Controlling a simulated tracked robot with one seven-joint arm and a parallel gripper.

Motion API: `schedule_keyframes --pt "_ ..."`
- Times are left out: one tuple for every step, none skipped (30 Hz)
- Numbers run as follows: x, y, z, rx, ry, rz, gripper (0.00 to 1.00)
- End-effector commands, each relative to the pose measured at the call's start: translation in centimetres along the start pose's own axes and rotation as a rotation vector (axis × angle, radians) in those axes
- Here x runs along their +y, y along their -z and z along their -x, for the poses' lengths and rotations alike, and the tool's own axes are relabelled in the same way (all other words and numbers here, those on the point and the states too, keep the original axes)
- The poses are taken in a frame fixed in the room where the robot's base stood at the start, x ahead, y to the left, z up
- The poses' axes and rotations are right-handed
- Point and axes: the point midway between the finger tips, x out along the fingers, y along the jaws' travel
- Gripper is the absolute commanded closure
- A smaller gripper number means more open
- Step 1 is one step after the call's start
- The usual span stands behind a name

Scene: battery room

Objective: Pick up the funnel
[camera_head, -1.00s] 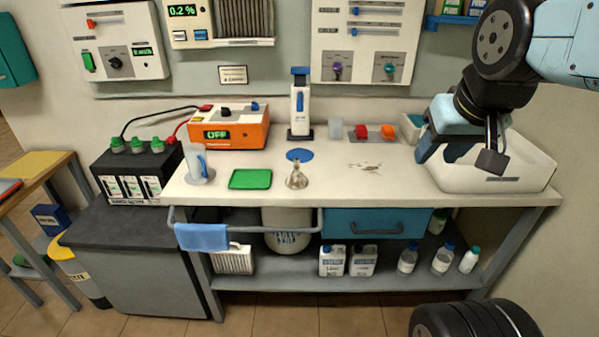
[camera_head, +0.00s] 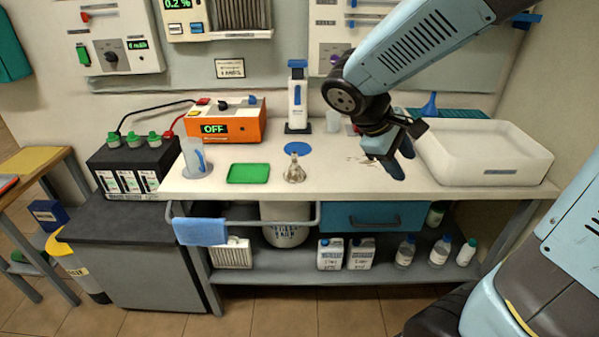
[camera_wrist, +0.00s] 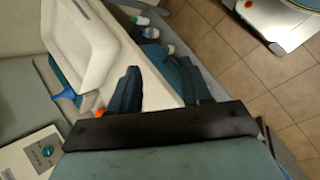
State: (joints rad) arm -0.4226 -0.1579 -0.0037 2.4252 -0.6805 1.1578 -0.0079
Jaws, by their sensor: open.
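The blue funnel (camera_head: 430,105) stands at the back right of the bench, behind the white tray, with its narrow end up. In the wrist view a blue shape that looks like the funnel (camera_wrist: 66,89) shows beside the tray, left of my fingers. My gripper (camera_head: 389,163) is open and empty, tilted downward above the bench, left of the tray and in front of and left of the funnel. Its two spread fingers (camera_wrist: 158,78) also show in the wrist view, with nothing between them.
The white tray (camera_head: 485,172) fills the right end of the bench. A teal mat (camera_head: 462,114) lies behind it. A small metallic conical vessel (camera_head: 295,171), a green tray (camera_head: 248,174) and a clear jug (camera_head: 194,160) stand to the left. The bench middle is mostly clear.

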Motion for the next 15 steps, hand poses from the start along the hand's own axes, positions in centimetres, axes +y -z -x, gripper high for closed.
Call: schedule_keyframes --pt "-0.1 1.2 -0.3 -0.034 -0.041 0.069 0.52" --pt "0.0 1.8 -0.4 -0.052 -0.067 0.106 0.52" --pt "0.1 2.6 -0.6 -0.075 -0.103 0.155 0.52" --pt "0.1 3.3 -0.7 -0.094 -0.130 0.191 0.52" --pt "0.1 4.0 -0.7 -0.110 -0.159 0.228 0.52" --pt "0.1 4.9 -0.8 -0.132 -0.197 0.276 0.52" --pt "0.1 5.6 -0.8 -0.148 -0.227 0.312 0.52" --pt "0.1 6.4 -0.8 -0.162 -0.257 0.348 0.52" --pt "0.0 7.4 -0.8 -0.182 -0.298 0.395 0.52" --pt "-0.1 8.2 -0.8 -0.197 -0.329 0.432 0.52" --pt "-0.2 9.0 -0.8 -0.210 -0.361 0.468 0.52" --pt "-0.4 10.1 -0.7 -0.228 -0.404 0.515 0.52" --pt "-0.6 10.9 -0.7 -0.241 -0.437 0.549 0.52" --pt "-0.8 11.8 -0.6 -0.252 -0.471 0.584 0.52" --pt "-1.1 13.0 -0.5 -0.267 -0.516 0.629 0.52"
